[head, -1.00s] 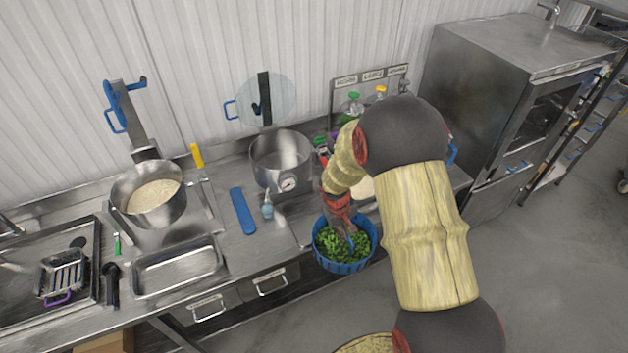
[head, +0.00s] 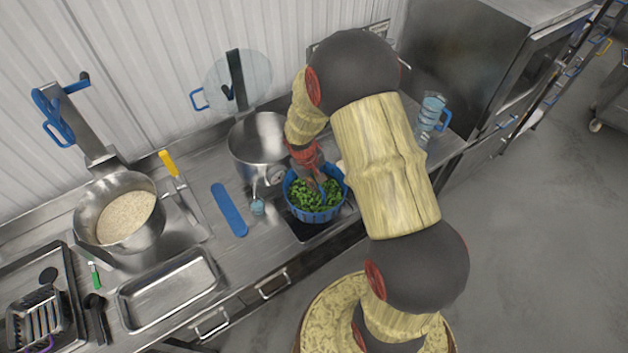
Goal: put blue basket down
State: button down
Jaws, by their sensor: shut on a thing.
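The blue basket (head: 317,217) is filled with chopped green leaves (head: 308,193). It is near the front edge of the steel counter, just right of the tall pot. My gripper (head: 322,186) reaches down into the basket from above and is shut on it. The fingertips are partly hidden by the leaves and my wrist. The basket looks about upright. I cannot tell whether its base touches the counter.
A steel pot (head: 256,142) stands just behind left of the basket. A blue board (head: 229,209) and a small light-blue item (head: 258,206) lie to the left. A rice bowl (head: 121,215) and an empty steel tray (head: 168,288) are farther left. A clear pitcher (head: 429,117) stands right.

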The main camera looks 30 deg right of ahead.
aim_at(317, 198)
jog(key=shift+w+f+b, duration=0.15)
jog(key=shift+f+b, duration=1.45)
jog(key=shift+f, duration=1.25)
jog(key=shift+f+b, duration=0.5)
jog(key=shift+f, duration=0.1)
jog(key=c, duration=1.9)
grip_release()
notch_tip(317, 198, up, 12)
jog(key=a, duration=0.2)
jog(key=s+a+r+t+b, duration=0.2)
jog(key=s+a+b, duration=0.2)
jog(key=s+b, duration=0.2)
jog(key=s+a+r+t+y+b, duration=0.1)
jog(key=s+a+r+b, duration=0.2)
jog(key=s+b, duration=0.3)
jog(key=s+a+r+t+y+b, duration=0.1)
jog(key=s+a+r+t+b, duration=0.1)
jog(key=s+a+b, duration=0.3)
jog(key=shift+s+a+r+t+b, duration=0.1)
jog(key=shift+s+r+t+b, duration=0.15)
jog(key=shift+s, duration=0.55)
jog(key=shift+s+a+r+t+b, duration=0.15)
jog(key=shift+s+r, duration=0.2)
jog(key=shift+s, duration=0.45)
